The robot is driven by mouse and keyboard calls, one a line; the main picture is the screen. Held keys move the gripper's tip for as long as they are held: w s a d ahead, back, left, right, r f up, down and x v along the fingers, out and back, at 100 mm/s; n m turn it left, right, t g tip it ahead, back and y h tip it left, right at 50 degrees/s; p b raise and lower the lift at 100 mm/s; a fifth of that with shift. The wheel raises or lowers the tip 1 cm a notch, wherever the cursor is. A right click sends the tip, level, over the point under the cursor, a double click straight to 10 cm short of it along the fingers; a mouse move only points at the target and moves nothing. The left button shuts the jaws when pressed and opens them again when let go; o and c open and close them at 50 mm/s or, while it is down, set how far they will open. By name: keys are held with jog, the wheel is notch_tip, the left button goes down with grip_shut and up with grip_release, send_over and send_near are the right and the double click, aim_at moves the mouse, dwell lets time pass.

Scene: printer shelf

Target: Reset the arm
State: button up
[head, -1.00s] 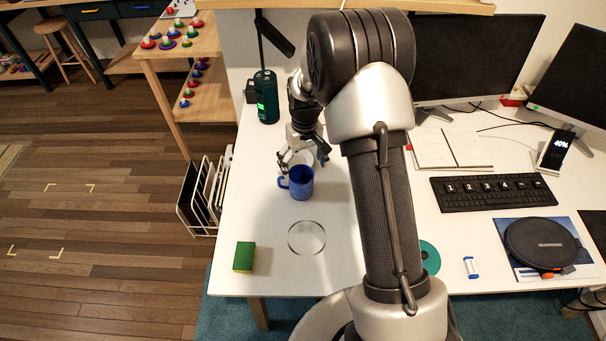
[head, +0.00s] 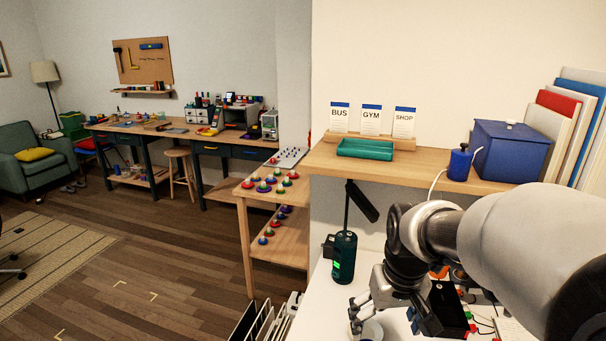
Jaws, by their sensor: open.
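My arm reaches in from the lower right of the head view. My gripper (head: 392,316) hangs low over the white desk (head: 318,318), its fingers spread open with nothing seen between them. Just below its left finger, a round white rim (head: 371,331) shows at the bottom edge of the picture, mostly cut off. The blue mug seen earlier on the desk cannot be made out now.
A dark green bottle-like device (head: 343,258) stands left of my gripper. Above is a wooden shelf (head: 478,186) with a green tray (head: 365,149), labelled cards, a blue box (head: 511,151) and binders. A stepped stand (head: 277,240) holds several coloured pieces. Open floor lies left.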

jog(key=s+a+r+t, duration=0.1)
jog(key=s+r, duration=0.1)
jog(key=s, duration=0.8)
jog(key=s+r+t, duration=0.1)
jog(key=s+r, duration=0.2)
jog(key=s, duration=0.6)
jog(key=shift+s+a+r+m+t, duration=0.2)
jog(key=shift+s+a+m+t, duration=0.1)
jog(key=shift+s+a, duration=0.05)
